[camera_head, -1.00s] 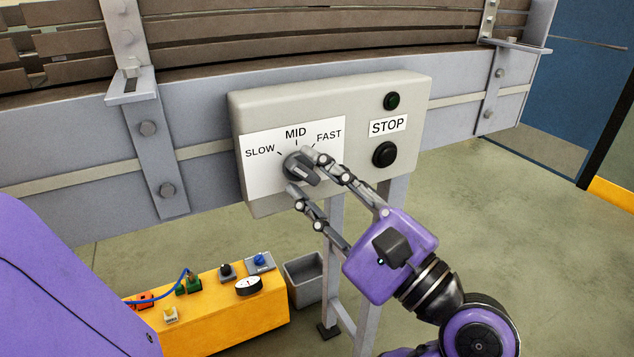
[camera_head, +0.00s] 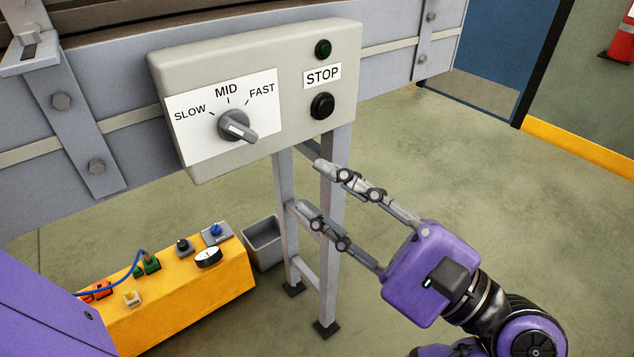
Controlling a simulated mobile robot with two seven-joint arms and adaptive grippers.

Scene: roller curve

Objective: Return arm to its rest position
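The speed dial (camera_head: 235,125) is a grey knob on a white label marked SLOW, MID and FAST. Its raised bar slants down to the right, with a pale mark on it. The dial sits on a beige control box (camera_head: 205,65).
A black button (camera_head: 322,105) and a dark green one (camera_head: 323,49) flank the STOP label. The box stands on grey legs (camera_head: 333,240) before the conveyor frame (camera_head: 85,125). A yellow unit (camera_head: 180,305) and grey bin (camera_head: 264,243) stand lower left. Floor at right is clear.

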